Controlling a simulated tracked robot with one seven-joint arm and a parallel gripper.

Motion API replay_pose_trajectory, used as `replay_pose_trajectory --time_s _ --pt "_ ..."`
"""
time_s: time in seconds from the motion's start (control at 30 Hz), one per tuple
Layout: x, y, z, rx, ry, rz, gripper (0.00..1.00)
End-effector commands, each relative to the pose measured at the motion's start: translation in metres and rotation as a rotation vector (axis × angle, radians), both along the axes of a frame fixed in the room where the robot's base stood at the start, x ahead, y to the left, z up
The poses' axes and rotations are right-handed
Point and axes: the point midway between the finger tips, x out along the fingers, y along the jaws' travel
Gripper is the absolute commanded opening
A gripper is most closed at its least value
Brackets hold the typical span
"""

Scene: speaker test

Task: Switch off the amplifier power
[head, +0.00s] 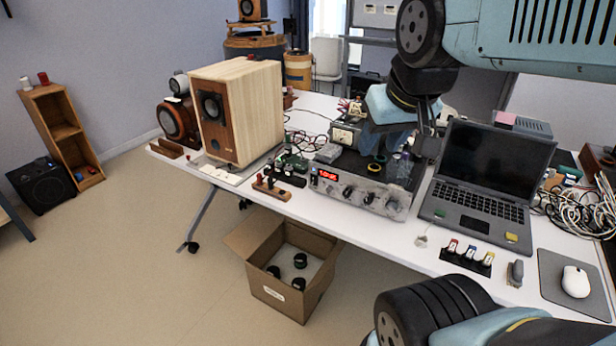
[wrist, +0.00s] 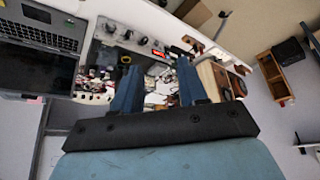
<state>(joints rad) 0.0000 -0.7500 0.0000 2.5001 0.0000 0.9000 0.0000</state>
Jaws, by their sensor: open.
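The amplifier (head: 356,193) sits on the white table, with a silver front, a lit red display at its left and several dark knobs. It also shows in the wrist view (wrist: 126,37), with the display near the right end. The power switch is too small to make out. My gripper (head: 388,140) is above and behind the amplifier's front, pointing down. In the wrist view its two blue fingers (wrist: 158,75) are spread apart with nothing between them. I cannot tell its exact height over the amplifier's top.
An open laptop (head: 488,178) stands right of the amplifier, a wooden speaker (head: 245,115) left. Small parts and tape rolls (head: 374,167) lie on and behind the amplifier. A mouse (head: 575,282) sits front right. A cardboard box (head: 285,295) is on the floor below.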

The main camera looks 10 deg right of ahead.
Motion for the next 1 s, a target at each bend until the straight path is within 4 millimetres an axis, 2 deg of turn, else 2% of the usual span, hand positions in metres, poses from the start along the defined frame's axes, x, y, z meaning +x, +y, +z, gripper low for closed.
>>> replay_pose_trajectory --time_s 0.03,0.23,0.43,0.77,1.0 --pt "0.000 0.000 0.000 0.000 0.000 0.000 0.38" --pt "0.011 -0.001 0.000 -0.016 0.013 0.012 0.19" --pt "0.042 -0.002 -0.004 -0.068 0.046 0.049 0.00" --pt "0.102 -0.001 -0.019 -0.162 0.104 0.130 0.00" --pt "0.147 0.003 -0.038 -0.228 0.146 0.199 0.00"
